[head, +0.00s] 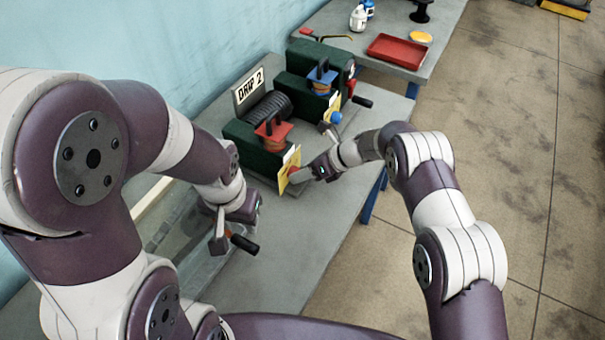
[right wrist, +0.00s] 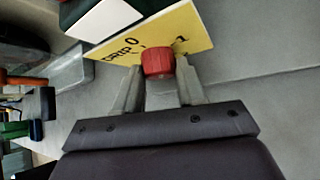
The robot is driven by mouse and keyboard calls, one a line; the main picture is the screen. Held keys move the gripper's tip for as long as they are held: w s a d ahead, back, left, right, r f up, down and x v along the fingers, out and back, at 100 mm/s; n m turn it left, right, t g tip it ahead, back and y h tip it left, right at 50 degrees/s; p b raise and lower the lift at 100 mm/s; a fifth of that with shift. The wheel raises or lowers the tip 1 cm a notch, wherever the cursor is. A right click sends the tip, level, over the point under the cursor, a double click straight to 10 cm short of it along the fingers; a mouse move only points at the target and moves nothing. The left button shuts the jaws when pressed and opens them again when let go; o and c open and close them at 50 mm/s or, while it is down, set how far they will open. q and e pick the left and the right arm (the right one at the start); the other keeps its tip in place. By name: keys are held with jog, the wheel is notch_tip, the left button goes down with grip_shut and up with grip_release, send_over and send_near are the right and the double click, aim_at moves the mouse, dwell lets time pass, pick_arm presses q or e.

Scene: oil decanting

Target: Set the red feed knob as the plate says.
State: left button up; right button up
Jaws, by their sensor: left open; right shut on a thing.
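The white plate (head: 248,87) reads "DRIP 2" and stands behind the green machine. The red feed knob (right wrist: 157,62) sits on a yellow dial card (right wrist: 190,35), which also shows in the head view (head: 286,176). In the right wrist view the card shows "DRIP", "0" and "1"; its other marks are hidden or too small. My right gripper (head: 297,174) is shut on the red knob, one finger on each side.
A red oiler (head: 273,130) tops the near machine. A blue oiler (head: 322,80) and blue knob (head: 336,117) belong to the far one, with another black handle (head: 360,101). A clear bin (head: 185,235) lies under my left arm. A red tray (head: 395,50) is on the back table.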

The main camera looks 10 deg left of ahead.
dwell(0.4)
jog(key=o, duration=1.1)
jog(key=shift+c, duration=0.2)
